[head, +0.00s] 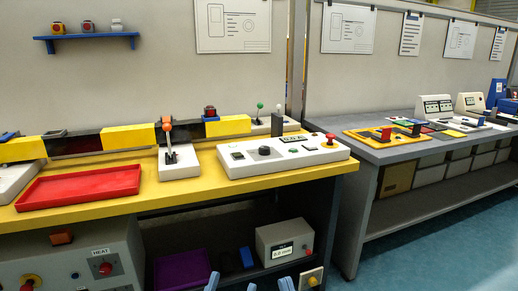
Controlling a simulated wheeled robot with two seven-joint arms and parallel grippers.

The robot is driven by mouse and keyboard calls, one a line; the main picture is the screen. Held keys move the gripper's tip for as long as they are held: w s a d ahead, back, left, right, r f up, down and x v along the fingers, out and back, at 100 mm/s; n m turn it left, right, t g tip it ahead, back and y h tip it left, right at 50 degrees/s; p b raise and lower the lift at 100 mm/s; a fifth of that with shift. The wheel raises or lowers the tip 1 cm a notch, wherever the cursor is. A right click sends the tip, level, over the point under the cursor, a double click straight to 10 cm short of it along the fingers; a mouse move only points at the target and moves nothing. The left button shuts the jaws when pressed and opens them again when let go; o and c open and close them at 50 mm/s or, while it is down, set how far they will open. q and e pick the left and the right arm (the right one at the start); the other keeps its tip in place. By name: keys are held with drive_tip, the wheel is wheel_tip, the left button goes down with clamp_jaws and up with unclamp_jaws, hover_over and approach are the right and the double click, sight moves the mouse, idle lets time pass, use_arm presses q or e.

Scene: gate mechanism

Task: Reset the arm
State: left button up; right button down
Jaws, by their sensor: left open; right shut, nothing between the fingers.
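A long black-and-yellow striped bar (128,138) lies level along the back of the yellow bench. A lever with an orange handle (166,123) stands nearly upright on a white base (180,163) in front of the bar. A white control panel (284,156) with a black knob, small displays and a red button sits to the right of the lever. My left gripper (231,284) shows only its pale blue fingertips at the bottom edge, apart and empty. My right gripper (286,284) shows its fingertips close together beside it. Both are low in front of the bench, away from the lever and panel.
A red tray (82,186) lies on the bench's left part. A green-knobbed stick (260,108) stands behind the panel. Below are a grey HEAT box (70,262), a purple tray (182,271) and a display box (284,242). A grey bench (395,152) stands at right; blue floor is free before it.

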use_arm(q)
wheel_tip(320, 180, down, 9)
drive_tip(key=a+g+y+p, duration=0.3)
drive_tip(key=g+y+p, duration=0.1)
drive_tip(key=g+p, duration=0.9)
use_arm(e)
wheel_tip(320, 180, down, 9)
drive_tip(key=d+g+h, duration=0.3)
drive_tip(key=g+h, duration=0.1)
drive_tip(key=g, duration=0.8)
use_arm(q)
drive_tip(key=s+a+f+g+y+p, duration=0.1)
drive_tip(key=s+a+f+g+p, duration=0.1)
drive_tip(key=s+g+p, duration=0.2)
drive_tip(key=s+a+f+n+g+y+p, duration=0.1)
drive_tip(key=s+g+p, duration=0.4)
drive_tip(key=s, duration=0.6)
drive_tip(key=a+f+y+p, duration=0.1)
drive_tip(key=a+p, duration=0.1)
drive_tip(key=shift+a, duration=0.3)
use_arm(e)
drive_tip(key=s+d+f+g+h, duration=0.1)
drive_tip(key=s+d+f+g, duration=0.1)
drive_tip(key=s+g, duration=0.3)
drive_tip(key=s+d+f+m+g+h, duration=0.1)
drive_tip(key=s+g, duration=0.4)
drive_tip(key=s, duration=0.5)
drive_tip(key=shift+d+f+h, duration=0.5)
drive_tip(key=shift+d, duration=0.75)
